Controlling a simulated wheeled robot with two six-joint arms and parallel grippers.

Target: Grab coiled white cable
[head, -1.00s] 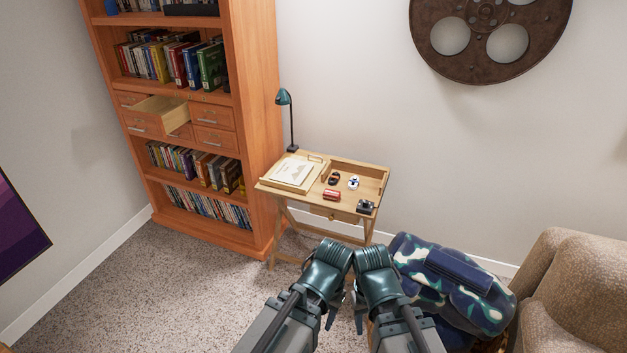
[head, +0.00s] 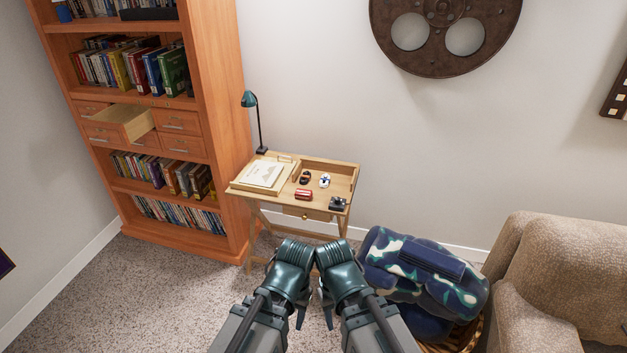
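A small white item (head: 324,180) with dark marks lies on the small wooden desk (head: 345,172); it may be the coiled white cable, but it is too small to tell. My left gripper (head: 299,318) and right gripper (head: 328,318) are side by side in front of the desk, nearer to me and apart from it. Their fingers point down and away from my view, so I cannot tell if they are open. I see nothing held.
The desk also carries a tray with paper (head: 263,175), a red item (head: 303,194), a dark-and-orange item (head: 305,177), a dark device (head: 338,204) and a lamp (head: 250,99). A bookcase (head: 222,110) stands left, a basket of blankets (head: 425,270) and sofa (head: 545,270) right. Carpet (head: 150,290) is open at left.

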